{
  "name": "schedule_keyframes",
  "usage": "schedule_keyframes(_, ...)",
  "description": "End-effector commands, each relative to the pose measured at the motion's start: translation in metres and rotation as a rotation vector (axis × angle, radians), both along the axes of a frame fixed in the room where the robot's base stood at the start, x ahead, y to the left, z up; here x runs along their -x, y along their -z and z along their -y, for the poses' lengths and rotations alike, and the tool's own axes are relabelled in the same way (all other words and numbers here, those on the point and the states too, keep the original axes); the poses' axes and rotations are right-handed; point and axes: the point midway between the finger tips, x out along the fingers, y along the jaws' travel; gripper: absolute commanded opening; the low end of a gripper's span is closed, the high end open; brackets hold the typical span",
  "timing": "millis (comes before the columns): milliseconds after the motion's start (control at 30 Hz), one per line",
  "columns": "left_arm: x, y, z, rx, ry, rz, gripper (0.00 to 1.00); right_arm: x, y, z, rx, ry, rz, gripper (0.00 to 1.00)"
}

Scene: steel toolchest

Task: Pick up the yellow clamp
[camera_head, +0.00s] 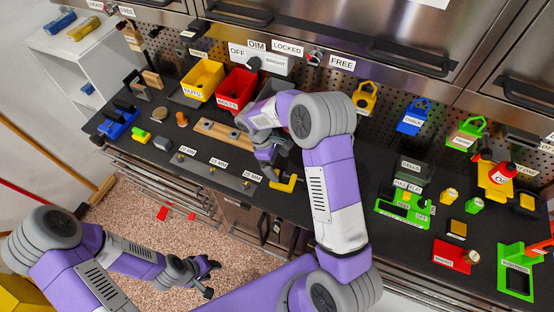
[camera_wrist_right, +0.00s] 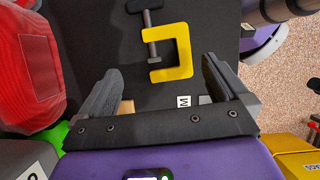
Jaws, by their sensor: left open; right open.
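The yellow clamp (camera_head: 289,185) lies on the dark worktop near its front edge, partly hidden by my right gripper in the head view. In the right wrist view the clamp (camera_wrist_right: 183,52) is a yellow C-shaped frame with a dark screw and bar, lying flat beyond the fingertips. My right gripper (camera_head: 269,166) is above the worktop beside the clamp. In the wrist view its fingers (camera_wrist_right: 160,76) are spread with nothing between them, and the clamp shows ahead of the gap. My left gripper (camera_head: 209,278) is open and empty, low over the speckled floor in front of the chest.
A wooden block (camera_head: 222,133) with holes lies left of the clamp. The yellow bin (camera_head: 203,79) and red bin (camera_head: 237,88) stand behind. A green tray (camera_head: 392,212) is to the right. Size labels line the front edge. The worktop around the clamp is mostly clear.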

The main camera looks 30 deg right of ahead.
Motion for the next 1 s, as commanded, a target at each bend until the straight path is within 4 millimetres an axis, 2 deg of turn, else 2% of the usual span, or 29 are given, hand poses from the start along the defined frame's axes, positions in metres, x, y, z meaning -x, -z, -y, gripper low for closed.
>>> schedule_keyframes(267,0.002,-0.004,0.0,0.0,0.001,-0.004,0.43,0.009,0.026,0.007,0.0,0.001,-0.004,1.0)
schedule_keyframes(567,0.001,-0.01,0.0,0.001,0.0,-0.003,0.43,0.02,0.065,0.016,0.0,0.002,-0.004,1.0)
schedule_keyframes(867,0.001,-0.01,0.0,0.001,0.0,-0.003,0.43,0.021,0.07,0.017,0.0,0.002,0.0,1.0)
schedule_keyframes(1000,0.001,-0.01,0.0,0.001,0.0,-0.003,0.43,0.021,0.07,0.017,0.0,0.002,0.0,0.8)
